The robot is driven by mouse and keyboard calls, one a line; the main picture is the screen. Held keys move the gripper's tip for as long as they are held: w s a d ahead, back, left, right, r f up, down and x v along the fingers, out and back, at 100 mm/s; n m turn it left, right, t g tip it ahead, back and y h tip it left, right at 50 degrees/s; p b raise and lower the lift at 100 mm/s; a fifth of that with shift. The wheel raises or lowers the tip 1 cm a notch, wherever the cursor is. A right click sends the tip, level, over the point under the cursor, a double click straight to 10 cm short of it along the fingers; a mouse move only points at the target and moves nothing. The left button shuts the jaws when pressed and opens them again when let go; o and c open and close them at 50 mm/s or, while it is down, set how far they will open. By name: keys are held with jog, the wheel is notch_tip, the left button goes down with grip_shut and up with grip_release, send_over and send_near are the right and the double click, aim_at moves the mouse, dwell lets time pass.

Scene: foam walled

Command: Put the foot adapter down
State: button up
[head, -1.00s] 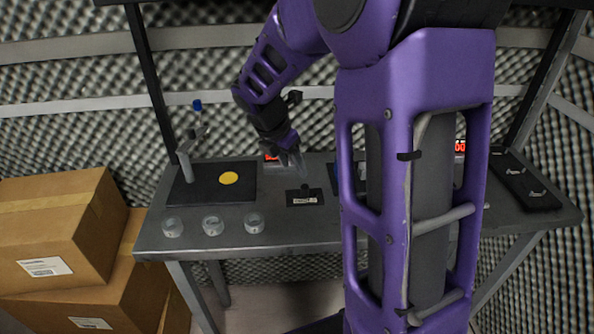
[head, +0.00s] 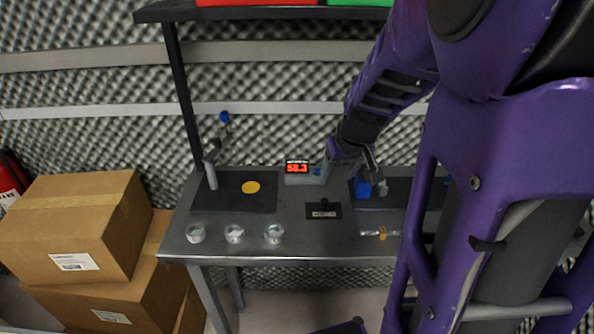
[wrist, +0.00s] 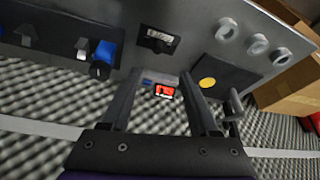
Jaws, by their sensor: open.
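My gripper (head: 371,168) is above the dark mat (head: 402,196) on the right side of the bench. In the wrist view its two fingers (wrist: 160,78) are apart with nothing held between them. A blue block (head: 363,187) and a small grey block (head: 383,187) are on the mat below the fingers; the wrist view also shows the blue block (wrist: 104,52) and the grey block (wrist: 83,47). I cannot tell for certain which piece is the foot adapter. My arm hides the right part of the mat.
A red-digit display (head: 297,170) stands at the back of the bench. A black labelled plate (head: 323,210) lies mid-bench. Several clear round pieces, including one (head: 234,233), sit at the front left. A stand (head: 212,172) rises beside a yellow disc (head: 251,187). Cardboard boxes (head: 75,225) are left.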

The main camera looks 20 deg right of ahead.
send_near(325, 202)
jog(key=x, duration=0.4)
jog(key=shift+s+a+f, duration=0.1)
jog(key=shift+a+f, duration=0.05)
jog(key=shift+f, duration=0.25)
jog(key=shift+d+b+x, duration=0.15)
jog(key=shift+b+x, duration=0.3)
jog(key=shift+x, duration=0.95)
jog(key=shift+d+b+x, duration=0.1)
jog(key=shift+b+x, duration=0.3)
jog(key=shift+x, duration=1)
jog(key=shift+r, duration=0.1)
grip_shut()
